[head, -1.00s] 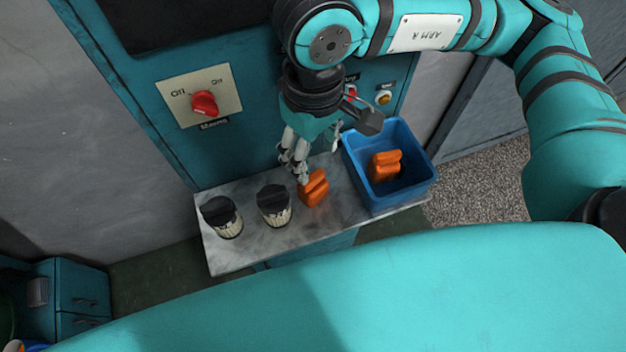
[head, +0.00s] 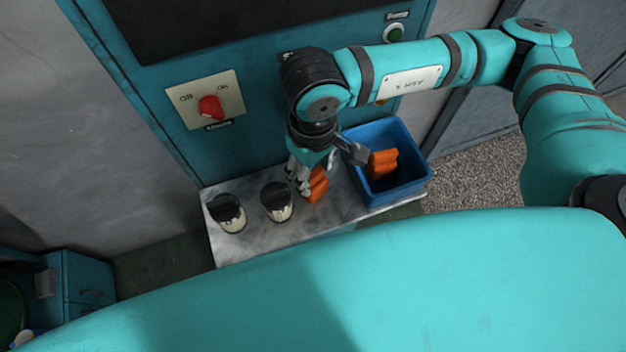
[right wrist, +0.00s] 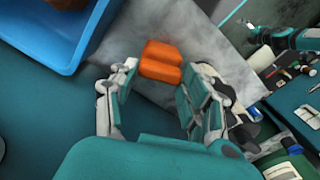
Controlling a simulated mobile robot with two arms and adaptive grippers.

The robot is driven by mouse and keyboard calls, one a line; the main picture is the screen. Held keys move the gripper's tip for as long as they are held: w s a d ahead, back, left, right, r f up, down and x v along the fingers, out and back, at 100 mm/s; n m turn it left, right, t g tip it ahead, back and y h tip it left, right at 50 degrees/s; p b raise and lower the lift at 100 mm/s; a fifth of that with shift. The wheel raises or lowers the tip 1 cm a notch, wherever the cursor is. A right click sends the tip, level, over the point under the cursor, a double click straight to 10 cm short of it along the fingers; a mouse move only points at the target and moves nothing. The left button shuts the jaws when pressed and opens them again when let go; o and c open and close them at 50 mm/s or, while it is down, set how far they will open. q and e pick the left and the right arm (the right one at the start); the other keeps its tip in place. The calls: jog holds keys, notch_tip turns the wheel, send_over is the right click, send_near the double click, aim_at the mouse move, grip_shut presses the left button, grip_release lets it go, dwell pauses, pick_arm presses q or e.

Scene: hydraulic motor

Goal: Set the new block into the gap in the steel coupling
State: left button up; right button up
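An orange block (head: 317,186) stands on the marble-topped shelf beside the blue bin. My right gripper (head: 301,186) is right at it, coming down from above. In the right wrist view the right gripper (right wrist: 160,82) is open, its fingers apart on both sides of the near end of the orange block (right wrist: 161,62). I cannot tell whether a finger touches it. More orange (head: 382,163) shows inside the blue bin. Two dark-topped, pale-ribbed cylindrical parts (head: 230,213) (head: 276,202) stand on the shelf to the left; I cannot tell whether either is the steel coupling.
The blue bin (head: 416,184) stands at the shelf's right end. The marble shelf (head: 255,243) has free room along its front. A teal cabinet with a red switch (head: 210,107) rises behind it. In the right wrist view, tools and bottles lie at the right.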

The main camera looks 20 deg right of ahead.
grip_shut()
jog(key=shift+r, duration=0.15)
